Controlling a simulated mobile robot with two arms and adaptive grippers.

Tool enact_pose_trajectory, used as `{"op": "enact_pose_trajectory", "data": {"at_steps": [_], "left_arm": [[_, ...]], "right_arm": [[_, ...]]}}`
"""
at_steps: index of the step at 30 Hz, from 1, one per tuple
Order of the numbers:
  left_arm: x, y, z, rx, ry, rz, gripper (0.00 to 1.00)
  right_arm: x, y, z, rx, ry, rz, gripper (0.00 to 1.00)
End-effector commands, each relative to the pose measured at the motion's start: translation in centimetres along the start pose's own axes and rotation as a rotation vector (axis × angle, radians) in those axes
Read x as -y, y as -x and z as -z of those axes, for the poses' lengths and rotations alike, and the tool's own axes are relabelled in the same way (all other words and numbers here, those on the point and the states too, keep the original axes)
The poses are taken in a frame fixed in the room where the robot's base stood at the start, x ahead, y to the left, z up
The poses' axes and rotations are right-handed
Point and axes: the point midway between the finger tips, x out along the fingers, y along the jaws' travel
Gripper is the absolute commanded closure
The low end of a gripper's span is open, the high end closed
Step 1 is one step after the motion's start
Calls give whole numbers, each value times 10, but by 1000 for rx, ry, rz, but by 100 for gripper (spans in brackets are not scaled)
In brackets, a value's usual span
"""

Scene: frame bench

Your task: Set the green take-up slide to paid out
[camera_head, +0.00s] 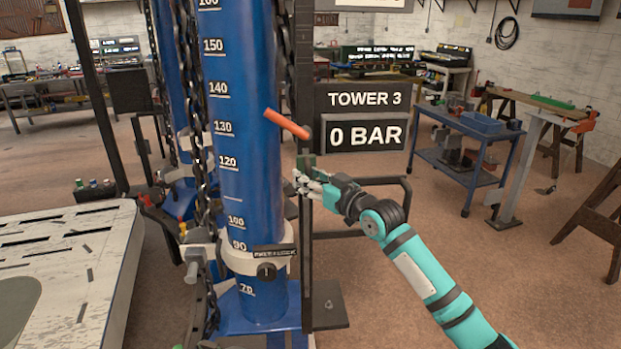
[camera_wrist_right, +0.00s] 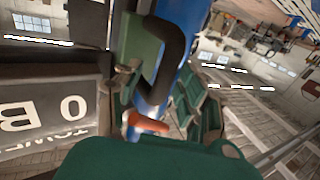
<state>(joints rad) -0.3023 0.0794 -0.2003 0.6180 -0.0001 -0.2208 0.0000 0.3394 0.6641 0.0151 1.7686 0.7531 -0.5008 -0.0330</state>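The green take-up slide (camera_head: 306,160) is a small dark green block on the dark upright rail beside the blue column marked with a scale. In the right wrist view a green block (camera_wrist_right: 143,45) shows close up next to a black curved piece. My right gripper (camera_head: 301,183) is at the rail, just below the green block. Its fingertips are small and overlap the rail, so I cannot tell whether they touch the slide or how far they are apart. My left gripper is not in view.
An orange-red lever (camera_head: 287,124) sticks out just above the slide. The blue column (camera_head: 238,110) and a hanging chain (camera_head: 195,110) stand left. A sign reading TOWER 3, 0 BAR (camera_head: 366,117) stands behind. A blue cart (camera_head: 468,135) is at the right, with open floor before it.

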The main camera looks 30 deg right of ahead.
Motion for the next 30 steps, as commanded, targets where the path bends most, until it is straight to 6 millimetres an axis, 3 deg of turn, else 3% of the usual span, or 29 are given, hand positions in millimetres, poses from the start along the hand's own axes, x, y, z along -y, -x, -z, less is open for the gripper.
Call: {"op": "enact_pose_trajectory", "data": {"at_steps": [8, 21, 30], "left_arm": [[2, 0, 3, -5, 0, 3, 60], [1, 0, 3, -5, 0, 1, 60], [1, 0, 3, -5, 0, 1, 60]], "right_arm": [[0, 12, -2, 3, 0, 0, 60], [0, 94, -2, 4, 1, -1, 60], [-1, 119, -1, 1, 0, -1, 60]]}}
